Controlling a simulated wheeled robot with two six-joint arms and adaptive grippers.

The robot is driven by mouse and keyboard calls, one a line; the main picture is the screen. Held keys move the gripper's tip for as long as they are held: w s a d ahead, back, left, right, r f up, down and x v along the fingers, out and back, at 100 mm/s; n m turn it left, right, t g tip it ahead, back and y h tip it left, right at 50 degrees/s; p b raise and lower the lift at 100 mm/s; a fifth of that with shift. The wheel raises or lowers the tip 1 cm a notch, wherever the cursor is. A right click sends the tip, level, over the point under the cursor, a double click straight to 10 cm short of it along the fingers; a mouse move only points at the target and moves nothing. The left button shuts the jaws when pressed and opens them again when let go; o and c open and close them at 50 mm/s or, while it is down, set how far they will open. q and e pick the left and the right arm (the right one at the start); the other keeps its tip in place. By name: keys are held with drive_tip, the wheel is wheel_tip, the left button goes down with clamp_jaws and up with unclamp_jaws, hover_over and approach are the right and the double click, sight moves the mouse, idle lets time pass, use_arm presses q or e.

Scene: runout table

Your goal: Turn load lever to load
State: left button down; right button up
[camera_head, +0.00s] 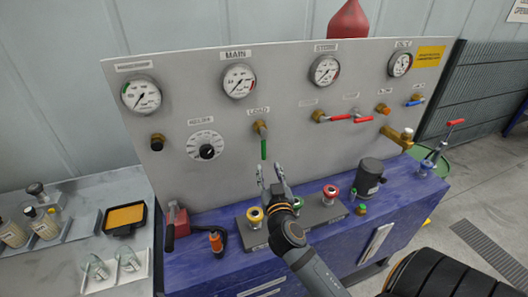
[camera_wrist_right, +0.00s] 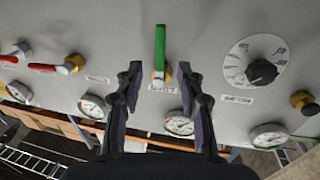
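The load lever (camera_head: 263,148) is a green handle hanging straight down from a brass valve under the LOAD label on the grey panel. In the right wrist view, which is upside down, the green handle (camera_wrist_right: 160,45) points up from its brass fitting. My right gripper (camera_head: 269,170) is open and empty, just below and in front of the handle. In the right wrist view its two fingers (camera_wrist_right: 160,85) stand apart on either side of the lever's line, with no visible contact. My left gripper is not in view.
Round gauges (camera_head: 239,81) line the panel top. A dial (camera_head: 206,146) sits left of the lever, and red-handled valves (camera_head: 340,117) sit right.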

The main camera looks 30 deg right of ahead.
sight(264, 153)
drive_tip(key=p+x, duration=0.4)
drive_tip(key=x, duration=0.5)
drive_tip(key=shift+w+d, duration=0.2)
drive_tip(key=shift+w, duration=0.45)
drive_tip(key=shift+f, duration=0.1)
drive_tip(key=shift+d, duration=0.1)
clamp_jaws()
